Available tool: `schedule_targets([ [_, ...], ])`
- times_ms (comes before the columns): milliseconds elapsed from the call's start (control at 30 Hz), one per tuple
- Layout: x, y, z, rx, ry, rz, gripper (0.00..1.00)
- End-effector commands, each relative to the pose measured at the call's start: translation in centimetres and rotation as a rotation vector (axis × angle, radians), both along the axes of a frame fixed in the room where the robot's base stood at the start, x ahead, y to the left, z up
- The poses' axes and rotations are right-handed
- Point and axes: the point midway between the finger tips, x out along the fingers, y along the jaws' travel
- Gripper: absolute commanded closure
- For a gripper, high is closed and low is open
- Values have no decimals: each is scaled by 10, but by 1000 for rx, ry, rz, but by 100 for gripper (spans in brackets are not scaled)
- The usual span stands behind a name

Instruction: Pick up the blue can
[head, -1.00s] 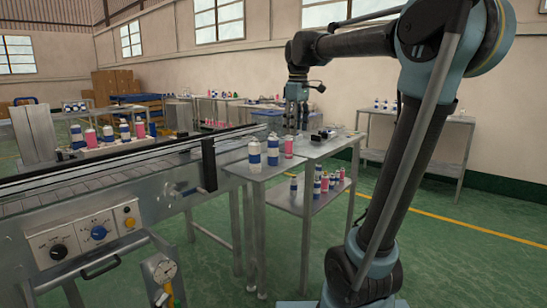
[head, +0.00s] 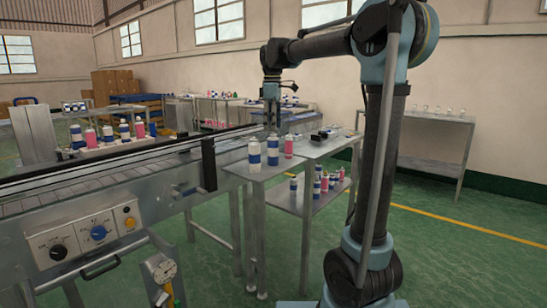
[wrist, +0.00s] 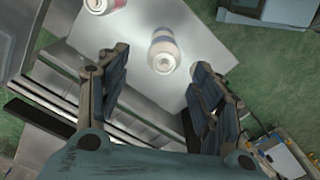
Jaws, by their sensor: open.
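Two white cans with blue bands stand upright on the small metal table beside the conveyor in the head view: a nearer one (head: 254,158) and one behind it to the right (head: 273,153). A pink can (head: 288,147) stands right of them. My gripper (head: 271,122) is above the table, just over the rear blue-banded can in the picture. In the wrist view my gripper (wrist: 161,62) is open and empty, with a blue-banded can (wrist: 163,45) between and beyond its fingertips. A pink-marked can (wrist: 103,4) is cut off at the top edge.
The small table top (head: 240,168) adjoins the conveyor (head: 110,180) on the left. A lower shelf (head: 295,200) holds several small cans. Another table (head: 330,148) with dark objects adjoins on the right. Green floor is clear at the right.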

Motion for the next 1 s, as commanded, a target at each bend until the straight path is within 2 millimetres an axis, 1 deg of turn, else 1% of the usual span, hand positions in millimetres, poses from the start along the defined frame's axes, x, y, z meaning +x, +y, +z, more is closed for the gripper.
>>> schedule_targets([
  [100, 0, 0, -21, 0, 0, 0, 40],
  [233, 0, 0, -40, 0, 0, -1, 40],
  [333, 0, 0, -49, 0, 0, -1, 40],
  [567, -1, 1, -62, 0, 0, 0, 40],
  [800, -3, 2, -94, 0, 0, 0, 40],
  [900, -3, 2, -102, 0, 0, 0, 40],
  [1000, -4, 2, -106, 0, 0, 0, 40],
])
